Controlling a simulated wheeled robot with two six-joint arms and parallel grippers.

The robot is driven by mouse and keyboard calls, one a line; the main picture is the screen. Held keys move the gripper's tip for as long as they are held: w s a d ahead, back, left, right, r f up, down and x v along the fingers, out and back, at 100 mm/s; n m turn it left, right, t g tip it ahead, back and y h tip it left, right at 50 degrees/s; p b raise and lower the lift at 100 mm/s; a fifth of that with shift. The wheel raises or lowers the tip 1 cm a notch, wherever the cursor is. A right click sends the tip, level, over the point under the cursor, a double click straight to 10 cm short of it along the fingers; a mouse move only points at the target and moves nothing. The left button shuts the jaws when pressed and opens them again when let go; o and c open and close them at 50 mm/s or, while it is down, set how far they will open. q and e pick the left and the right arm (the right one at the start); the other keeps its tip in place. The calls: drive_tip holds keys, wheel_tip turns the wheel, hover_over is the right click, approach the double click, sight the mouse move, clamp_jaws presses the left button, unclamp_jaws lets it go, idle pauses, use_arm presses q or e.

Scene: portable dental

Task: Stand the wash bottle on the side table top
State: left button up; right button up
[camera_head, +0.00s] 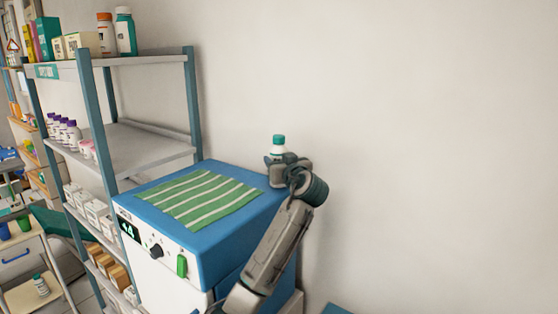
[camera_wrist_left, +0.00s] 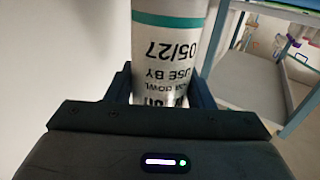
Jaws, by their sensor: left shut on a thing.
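My left gripper (camera_head: 277,163) is shut on a white bottle with a green cap (camera_head: 278,149), which I take to be the wash bottle. It is upright near the back right corner of a blue-topped cabinet (camera_head: 235,236); I cannot tell whether its base touches the top. In the left wrist view, the bottle (camera_wrist_left: 168,50) stands between both fingers (camera_wrist_left: 162,90), with a green band and a printed "USE BY 05/27" label upside down. Which surface is the side table top is unclear. My right gripper is not in view.
A green-striped cloth (camera_head: 203,199) covers much of the blue top. A shelf rack (camera_head: 135,150) with bottles and boxes stands to the left. A low trolley (camera_head: 22,294) at far left holds another green-capped bottle (camera_head: 40,286). A plain wall is behind.

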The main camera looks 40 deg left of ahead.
use_arm(q)
drive_tip(key=o, duration=0.9)
drive_tip(key=shift+f, duration=0.15)
drive_tip(key=shift+c, duration=0.2)
drive_tip(key=o, duration=0.4)
drive_tip(key=shift+r, duration=0.2)
